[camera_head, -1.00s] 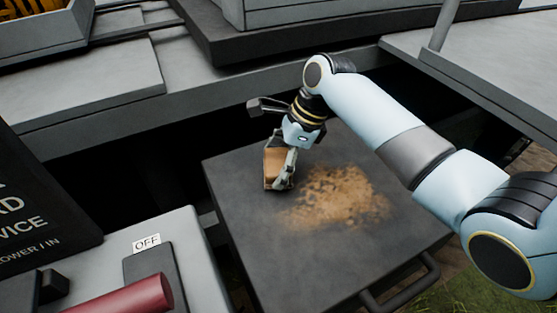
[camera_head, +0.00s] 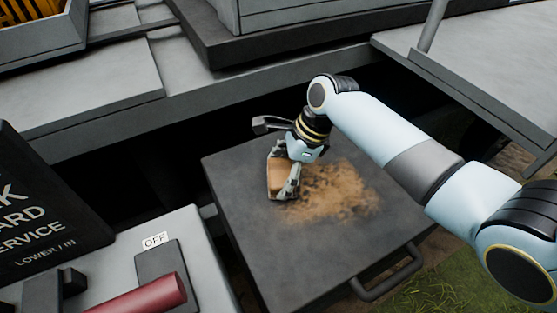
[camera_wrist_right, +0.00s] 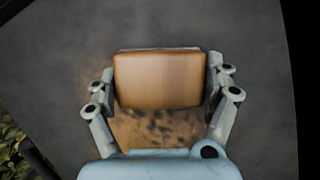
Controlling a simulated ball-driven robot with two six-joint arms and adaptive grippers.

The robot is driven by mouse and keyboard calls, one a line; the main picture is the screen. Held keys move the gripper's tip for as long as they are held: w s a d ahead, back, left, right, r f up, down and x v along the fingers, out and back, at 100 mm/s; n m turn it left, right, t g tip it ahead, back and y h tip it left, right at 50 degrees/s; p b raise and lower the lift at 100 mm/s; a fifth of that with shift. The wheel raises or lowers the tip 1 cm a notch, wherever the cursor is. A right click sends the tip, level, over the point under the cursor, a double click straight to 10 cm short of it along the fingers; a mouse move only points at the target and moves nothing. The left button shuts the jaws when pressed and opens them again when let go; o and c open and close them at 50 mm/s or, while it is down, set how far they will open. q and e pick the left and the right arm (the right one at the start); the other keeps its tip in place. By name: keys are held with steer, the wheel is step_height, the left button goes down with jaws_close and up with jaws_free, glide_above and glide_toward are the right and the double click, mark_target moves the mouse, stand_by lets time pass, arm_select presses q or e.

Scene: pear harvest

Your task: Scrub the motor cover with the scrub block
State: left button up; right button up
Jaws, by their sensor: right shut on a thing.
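The motor cover (camera_head: 235,215) is a dark grey flat plate with a brown dirt patch (camera_head: 340,190) on its middle and right part. My right gripper (camera_head: 284,186) is shut on the scrub block (camera_head: 276,175), a tan-brown block, at the left edge of the dirt patch. In the right wrist view the scrub block (camera_wrist_right: 158,78) sits between both fingers of the gripper (camera_wrist_right: 163,85), with dirt (camera_wrist_right: 160,128) showing just below it. The block looks down at the cover, but I cannot tell whether it touches. My left gripper is not in view.
A dark handle (camera_head: 388,275) sticks out at the cover's front right edge. A grey box with an OFF label (camera_head: 155,240) and a red lever (camera_head: 145,297) stands at lower left, beside a black sign (camera_head: 35,215). Grey ledges (camera_head: 250,75) run behind the cover.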

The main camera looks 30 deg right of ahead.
mark_target(302, 192)
steer(key=shift+s+p, duration=1.2)
steer(key=shift+s+a+f, duration=0.1)
steer(key=shift+s+f, duration=0.05)
steer(key=shift+s, duration=0.6)
steer(key=shift+s+a+f, duration=0.1)
steer(key=shift+s, duration=0.65)
steer(key=shift+s+a+r, duration=0.1)
steer(key=shift+s+a, duration=0.05)
steer(key=shift+s, duration=2.35)
steer(key=shift+s+a+r, duration=0.1)
steer(key=shift+s, duration=2.35)
steer(key=shift+s+d+f, duration=0.1)
steer(key=shift+d+f, duration=0.05)
steer(key=shift+d, duration=0.6)
steer(key=shift+s+d+f, duration=0.1)
steer(key=shift+d, duration=0.65)
steer(key=shift+w+d+r, duration=0.1)
steer(key=shift+w+d, duration=0.05)
steer(key=shift+w, duration=1.85)
steer(key=shift+w+d+r, duration=0.1)
steer(key=shift+w, duration=1.9)
steer(key=shift+w+f, duration=0.1)
steer(key=shift+w, duration=1.7)
